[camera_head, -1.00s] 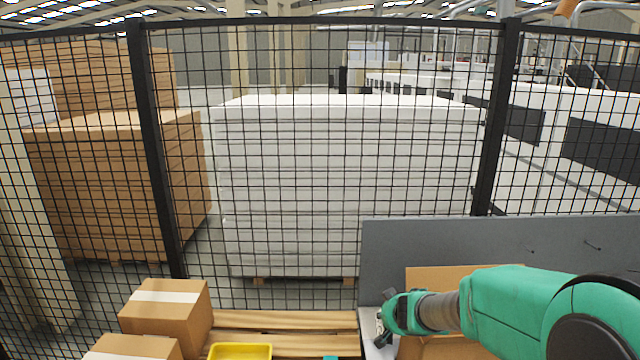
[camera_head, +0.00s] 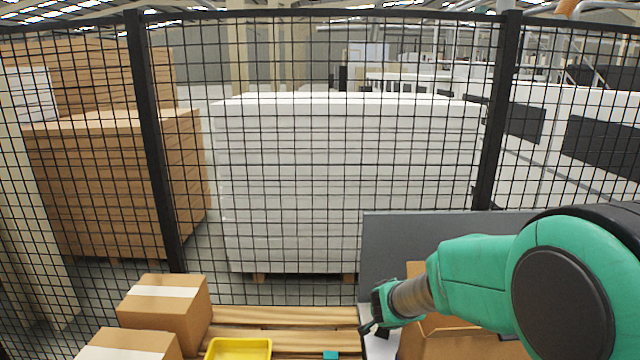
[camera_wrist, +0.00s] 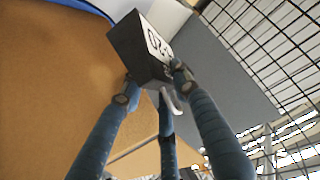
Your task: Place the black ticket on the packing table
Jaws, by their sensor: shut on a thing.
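In the wrist view, a black block-like piece with a white printed face (camera_wrist: 140,48), which I take to be the black ticket, sits between the fingertips of my gripper (camera_wrist: 152,82). The fingers are shut on it. In the head view, my gripper (camera_head: 372,326) hangs at the left edge of a table with a grey back panel (camera_head: 405,240), likely the packing table. The ticket cannot be made out clearly there. A strip of pale tabletop (camera_head: 378,346) shows under the gripper. The wrist view also shows the grey panel (camera_wrist: 215,70).
An open cardboard box (camera_head: 450,345) stands on the table beneath my arm; its brown side fills the wrist view's left (camera_wrist: 45,80). Left are a wooden pallet (camera_head: 285,318), a yellow tray (camera_head: 238,349) and cartons (camera_head: 165,312). A mesh fence (camera_head: 155,150) stands behind.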

